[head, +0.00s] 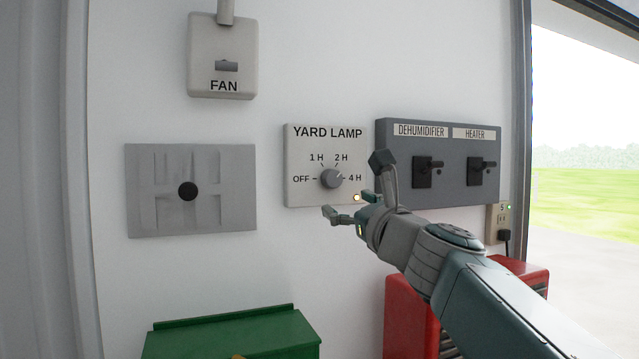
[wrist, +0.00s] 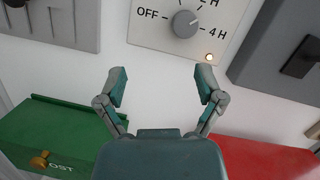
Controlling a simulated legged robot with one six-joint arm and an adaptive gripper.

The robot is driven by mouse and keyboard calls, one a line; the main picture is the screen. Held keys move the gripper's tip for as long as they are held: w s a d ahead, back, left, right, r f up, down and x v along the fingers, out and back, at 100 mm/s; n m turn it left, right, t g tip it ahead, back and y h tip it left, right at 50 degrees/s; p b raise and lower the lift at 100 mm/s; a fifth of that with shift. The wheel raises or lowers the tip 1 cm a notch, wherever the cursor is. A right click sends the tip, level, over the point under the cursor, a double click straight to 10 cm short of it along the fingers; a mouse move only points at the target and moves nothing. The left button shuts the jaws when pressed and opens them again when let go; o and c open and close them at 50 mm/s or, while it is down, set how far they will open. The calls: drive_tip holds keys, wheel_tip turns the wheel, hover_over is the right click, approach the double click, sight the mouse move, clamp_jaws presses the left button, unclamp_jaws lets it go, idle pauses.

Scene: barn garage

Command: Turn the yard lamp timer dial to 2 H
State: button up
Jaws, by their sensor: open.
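The yard lamp timer panel (head: 301,148) is a light grey plate on the white wall, marked OFF, 1 H, 2 H and 4 H. Its round grey dial (head: 332,179) sits at the middle; which mark it points to is too small to tell for sure. A small amber light (head: 357,197) glows at the panel's lower right. My gripper (head: 353,186) is open and empty, in front of the panel's lower right. In the wrist view, the dial (wrist: 187,24) lies beyond and above my open fingers (wrist: 161,72), slightly right of centre, untouched.
A dark grey dehumidifier and heater panel (head: 450,190) with two black switches stands close on the right. A fan switch box (head: 222,60) is above left, and a grey plate with a black knob (head: 150,215) is left. Green (head: 235,332) and red (head: 400,310) boxes stand below.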

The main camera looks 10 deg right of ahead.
sight(335, 181)
drive_tip(key=w+r+m, duration=0.1)
drive_tip(key=w+m, duration=0.1)
drive_tip(key=w, duration=0.1)
drive_tip(key=w+m+t+h, duration=0.1)
drive_tip(key=w+m, duration=0.1)
drive_tip(key=w, duration=0.2)
drive_tip(key=w+r+m+t+h, duration=0.1)
drive_tip(key=w+m, duration=0.2)
drive_tip(key=shift+w+d+r, duration=0.15)
drive_tip(key=shift+w+r, duration=0.2)
idle(0.3)
drive_tip(key=c, duration=1.2)
